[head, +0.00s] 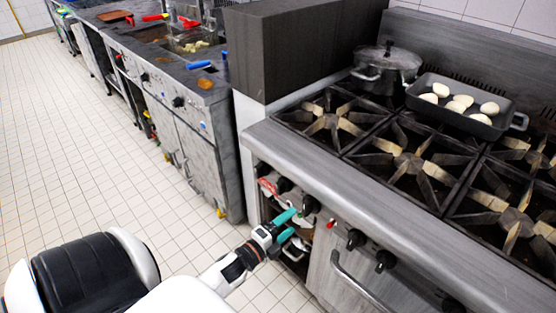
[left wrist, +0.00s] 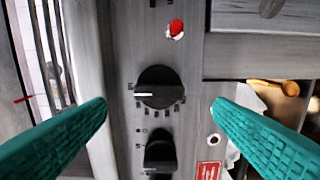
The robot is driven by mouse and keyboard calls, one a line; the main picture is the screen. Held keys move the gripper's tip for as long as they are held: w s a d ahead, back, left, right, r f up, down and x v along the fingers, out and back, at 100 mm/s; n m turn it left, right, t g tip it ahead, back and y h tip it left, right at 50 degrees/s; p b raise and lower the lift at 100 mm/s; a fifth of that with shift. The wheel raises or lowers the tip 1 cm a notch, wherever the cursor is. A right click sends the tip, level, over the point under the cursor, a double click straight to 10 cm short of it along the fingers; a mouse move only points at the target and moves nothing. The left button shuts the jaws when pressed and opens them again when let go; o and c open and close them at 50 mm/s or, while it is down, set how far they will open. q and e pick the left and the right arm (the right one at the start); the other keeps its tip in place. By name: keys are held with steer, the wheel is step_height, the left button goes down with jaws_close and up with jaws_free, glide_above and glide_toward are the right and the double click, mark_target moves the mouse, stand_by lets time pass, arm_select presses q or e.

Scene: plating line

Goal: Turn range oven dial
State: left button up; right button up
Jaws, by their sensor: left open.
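The range's front control panel (head: 340,222) carries several black dials. In the left wrist view a round black dial (left wrist: 159,87) with a ring of white marks sits between my fingertips, slightly above their line; its white pointer line points left. A second black dial (left wrist: 160,153) lies below it. My left gripper (head: 291,224) has teal fingers and is open, in front of the panel's left part. The fingers also show in the left wrist view (left wrist: 160,107), one on each side of the upper dial, not visibly touching it. My right gripper is not in view.
The range top holds a lidded pot (head: 386,66) and a grey pan (head: 462,107) with several pale pieces. An oven handle (head: 358,282) sticks out below the panel. A red light (left wrist: 175,29) and a red label (left wrist: 208,171) are near the dials. Tiled floor (head: 85,150) at left is clear.

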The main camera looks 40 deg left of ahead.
arm_select(q)
steer(key=s, duration=0.3)
steer(key=shift+s+a, duration=0.15)
steer(key=shift+s, duration=0.2)
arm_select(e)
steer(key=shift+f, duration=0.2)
arm_select(q)
steer(key=s+d+f+n+g+y, duration=0.15)
steer(key=s+f+n+g, duration=0.35)
steer(key=f, duration=0.9)
steer(key=s+d+f+n+g, duration=0.35)
steer(key=s+f+n, duration=0.2)
steer(key=f, duration=0.75)
steer(key=s+d+f+n+g, duration=0.2)
steer(key=s+f, duration=0.4)
steer(key=s, duration=0.5)
steer(key=s+d+f+n+g, duration=0.2)
steer(key=s+f+n+g, duration=0.2)
steer(key=s, duration=0.7)
step_height(320, 180, down, 3)
steer(key=shift+s+d+f+g, duration=0.1)
steer(key=shift+s+d+g, duration=0.25)
steer(key=shift+g, duration=0.9)
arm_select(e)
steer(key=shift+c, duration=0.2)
